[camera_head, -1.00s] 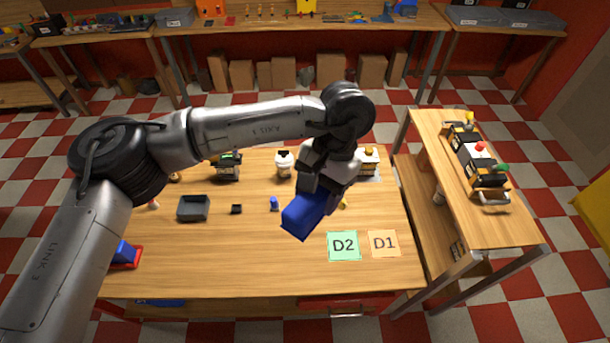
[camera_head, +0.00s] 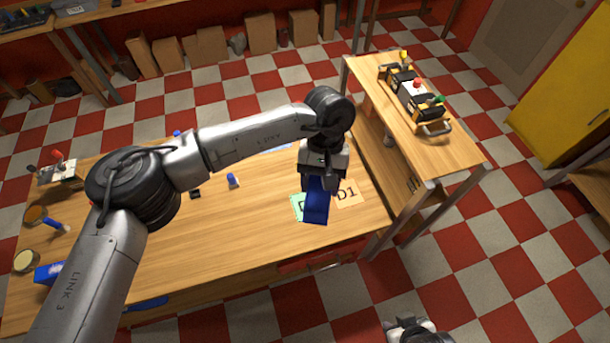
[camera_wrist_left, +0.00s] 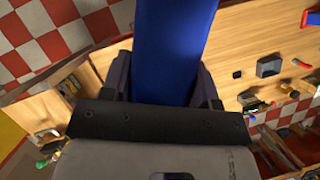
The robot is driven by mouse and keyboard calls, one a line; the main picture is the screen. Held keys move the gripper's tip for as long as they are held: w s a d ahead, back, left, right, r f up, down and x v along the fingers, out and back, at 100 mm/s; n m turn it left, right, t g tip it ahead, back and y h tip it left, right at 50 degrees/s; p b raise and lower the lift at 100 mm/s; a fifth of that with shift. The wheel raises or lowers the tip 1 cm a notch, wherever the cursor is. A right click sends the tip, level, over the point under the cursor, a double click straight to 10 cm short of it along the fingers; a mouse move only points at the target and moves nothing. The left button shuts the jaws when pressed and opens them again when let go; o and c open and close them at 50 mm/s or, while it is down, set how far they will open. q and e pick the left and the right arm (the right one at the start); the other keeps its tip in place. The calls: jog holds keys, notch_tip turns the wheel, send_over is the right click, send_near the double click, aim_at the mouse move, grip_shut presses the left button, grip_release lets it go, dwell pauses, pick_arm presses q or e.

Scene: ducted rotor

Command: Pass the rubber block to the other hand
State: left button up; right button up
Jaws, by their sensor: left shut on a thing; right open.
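A blue block (camera_head: 316,201), which I take to be the rubber block, is held between the fingers of my left gripper (camera_head: 321,180). The gripper is shut on it, and the block hangs down in front of the D2 mark. In the left wrist view the block (camera_wrist_left: 172,45) sticks out between the two dark fingers. My right gripper (camera_head: 415,330) shows only in part at the bottom edge of the head view, over the floor, well apart from the block. Its fingers are hard to make out.
The wooden table (camera_head: 240,225) bears a green D2 mark (camera_head: 297,207), mostly covered, and an orange D1 mark (camera_head: 347,194). A small blue object (camera_head: 232,180) stands on it. A side bench (camera_head: 440,150) holds a device (camera_head: 415,98) to the right. Checkered floor lies open in front.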

pick_arm(q)
jog(key=s+a+r+m+t+y, duration=0.1)
jog(key=s+a+r+m, duration=0.15)
jog(key=a, duration=0.25)
jog(key=s+a+r+m+y, duration=0.1)
jog(key=s+a+r+m, duration=0.15)
jog(key=a, duration=0.25)
jog(key=w+d+f+m+t, duration=0.1)
jog(key=w+d+f+m, duration=0.2)
jog(key=w+f+m, duration=0.2)
jog(key=s+a+r+n+g+h, duration=0.1)
jog(key=s+a+r+n+g, duration=0.1)
jog(key=s+a+r+n, duration=0.55)
jog(key=w+d+r+n+h, duration=0.2)
jog(key=w+d+n, duration=0.3)
jog(key=w+d, duration=0.4)
jog(key=shift+w+d+r, duration=0.35)
jog(key=shift+d+r, duration=0.1)
jog(key=shift+r, duration=0.1)
dwell(0.4)
